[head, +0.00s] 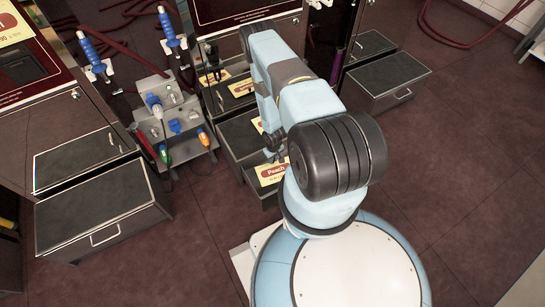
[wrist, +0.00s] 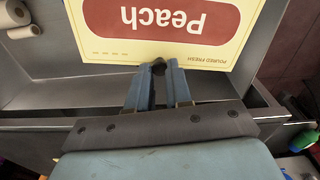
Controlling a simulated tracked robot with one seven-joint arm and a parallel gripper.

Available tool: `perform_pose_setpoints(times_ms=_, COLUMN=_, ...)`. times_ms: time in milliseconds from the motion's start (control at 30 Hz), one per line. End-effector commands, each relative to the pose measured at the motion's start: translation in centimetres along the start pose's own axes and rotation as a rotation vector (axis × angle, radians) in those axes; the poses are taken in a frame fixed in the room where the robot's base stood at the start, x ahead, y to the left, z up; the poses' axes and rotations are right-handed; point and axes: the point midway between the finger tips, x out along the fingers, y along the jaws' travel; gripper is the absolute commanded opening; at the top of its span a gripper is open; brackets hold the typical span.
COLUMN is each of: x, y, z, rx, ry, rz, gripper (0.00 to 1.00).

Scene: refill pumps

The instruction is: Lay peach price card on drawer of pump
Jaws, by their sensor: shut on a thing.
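The peach price card (head: 270,174) is cream with a red label reading "Peach". It fills the upper middle of the wrist view (wrist: 120,48), its lettering upside down there. My gripper (wrist: 158,68) is shut on the card's near edge. In the head view my gripper (head: 272,150) is partly hidden by my arm. The card is over or in front of an open dark drawer (head: 260,198) low on the middle pump; whether it touches is unclear. In the wrist view a grey metal tray-like surface with raised walls (wrist: 60,92) lies below and around the card.
Other yellow cards (head: 241,88) lie on the middle pump's upper ledge. A grey stand with coloured nozzles (head: 178,125) is close on the left. The left pump's drawer (head: 105,205) and right pump's drawer (head: 388,78) stick out. Floor (head: 440,150) is clear at right.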

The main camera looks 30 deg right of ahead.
Motion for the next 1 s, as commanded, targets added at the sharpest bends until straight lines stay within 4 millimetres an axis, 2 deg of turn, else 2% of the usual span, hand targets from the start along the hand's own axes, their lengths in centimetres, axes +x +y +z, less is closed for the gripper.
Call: perform_pose_setpoints(times_ms=1000, x=8.2, y=-0.1, z=0.3, rx=-0.001, ry=0.001, rz=-0.001, gripper=0.0)
